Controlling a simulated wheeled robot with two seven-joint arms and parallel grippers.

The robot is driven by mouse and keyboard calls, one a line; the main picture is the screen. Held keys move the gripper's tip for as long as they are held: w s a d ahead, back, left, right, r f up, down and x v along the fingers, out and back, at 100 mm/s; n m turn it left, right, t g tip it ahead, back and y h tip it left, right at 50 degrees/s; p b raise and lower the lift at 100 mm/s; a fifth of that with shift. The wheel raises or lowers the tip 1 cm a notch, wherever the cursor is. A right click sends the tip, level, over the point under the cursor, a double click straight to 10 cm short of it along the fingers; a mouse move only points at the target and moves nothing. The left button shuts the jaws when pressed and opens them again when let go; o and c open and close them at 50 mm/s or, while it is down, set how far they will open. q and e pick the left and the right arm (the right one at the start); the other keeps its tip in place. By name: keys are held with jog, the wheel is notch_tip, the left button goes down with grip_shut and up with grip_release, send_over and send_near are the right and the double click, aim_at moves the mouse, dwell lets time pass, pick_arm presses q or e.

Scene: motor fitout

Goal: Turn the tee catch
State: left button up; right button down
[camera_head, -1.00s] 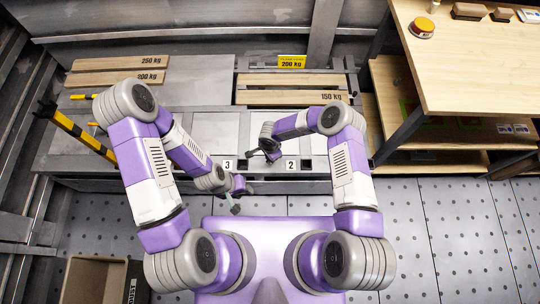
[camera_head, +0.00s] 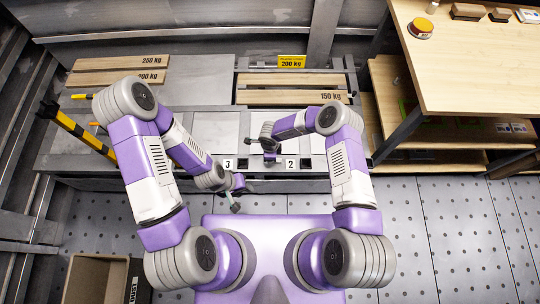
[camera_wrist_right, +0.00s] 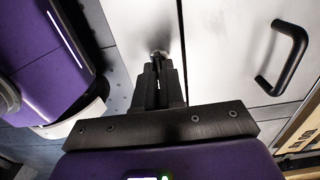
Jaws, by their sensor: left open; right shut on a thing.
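In the right wrist view the tee catch (camera_wrist_right: 159,54) is a small metallic piece on a pale panel, beside a seam. My right gripper (camera_wrist_right: 158,75) is shut on it, and its fingers hide most of the catch, so I cannot tell its angle. In the head view my right gripper (camera_head: 270,150) is at the bench front between the labels 3 and 2; the catch cannot be made out there. My left gripper (camera_head: 236,198) is open and empty, lower left of the right one, in front of the bench edge.
A black bar handle (camera_wrist_right: 282,58) is on the panel right of the catch. Wooden weight-marked slats (camera_head: 290,97) lie on the bench. A wooden shelf unit (camera_head: 470,70) stands at right, an open box (camera_head: 95,280) at lower left. Open floor (camera_head: 440,230) lies lower right.

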jog(key=shift+a, duration=0.1)
dwell(0.3)
jog(key=c, duration=1.2)
grip_release()
jog(key=shift+c, duration=0.2)
notch_tip(320, 180, up, 8)
jog(key=p, duration=0.2)
jog(key=shift+f+p, duration=0.2)
jog(key=shift+p, duration=0.2)
